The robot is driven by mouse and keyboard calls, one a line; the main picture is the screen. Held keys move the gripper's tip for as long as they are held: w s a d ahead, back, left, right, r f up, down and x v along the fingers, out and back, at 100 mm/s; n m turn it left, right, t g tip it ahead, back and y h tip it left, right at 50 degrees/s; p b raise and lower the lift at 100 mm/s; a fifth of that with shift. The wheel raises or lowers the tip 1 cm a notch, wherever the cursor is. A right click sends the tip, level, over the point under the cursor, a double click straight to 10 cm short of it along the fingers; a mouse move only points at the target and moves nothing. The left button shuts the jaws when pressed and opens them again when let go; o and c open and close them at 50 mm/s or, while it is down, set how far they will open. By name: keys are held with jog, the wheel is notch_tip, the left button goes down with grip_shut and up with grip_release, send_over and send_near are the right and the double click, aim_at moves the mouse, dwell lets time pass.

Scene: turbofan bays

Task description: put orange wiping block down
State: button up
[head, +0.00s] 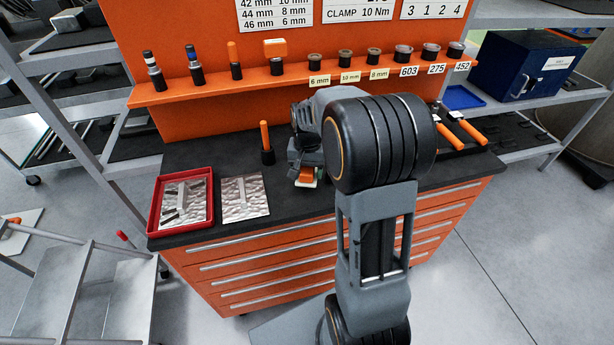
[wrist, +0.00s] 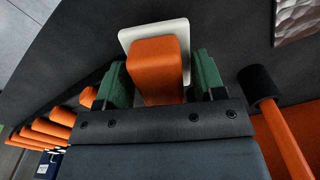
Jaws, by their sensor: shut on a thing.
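The orange wiping block (head: 307,174) is in my gripper (head: 304,168), low over the dark worktop (head: 296,208) near its front edge in the head view. In the wrist view the block (wrist: 158,64) sits between the two green fingers of my gripper (wrist: 160,75), which are shut on its sides. A white rounded square (wrist: 178,25) shows just beyond the block. I cannot tell whether it is part of the block or lies on the worktop. Contact between block and worktop is unclear.
An orange-handled tool (head: 265,143) stands upright left of my gripper. A metal plate (head: 245,196) and a red tray (head: 160,215) lie further left. Orange-handled tools (head: 459,130) lie at the right. An orange shelf (head: 220,85) with several tools runs behind.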

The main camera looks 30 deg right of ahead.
aim_at(307, 178)
jog(key=f, duration=0.2)
jog(key=shift+w+d+f, duration=0.15)
jog(key=shift+w+f, duration=0.1)
jog(key=shift+f, duration=0.65)
jog(key=shift+f, duration=0.1)
jog(key=shift+f, duration=0.15)
jog(key=o, duration=0.9)
jog(key=shift+c, duration=0.2)
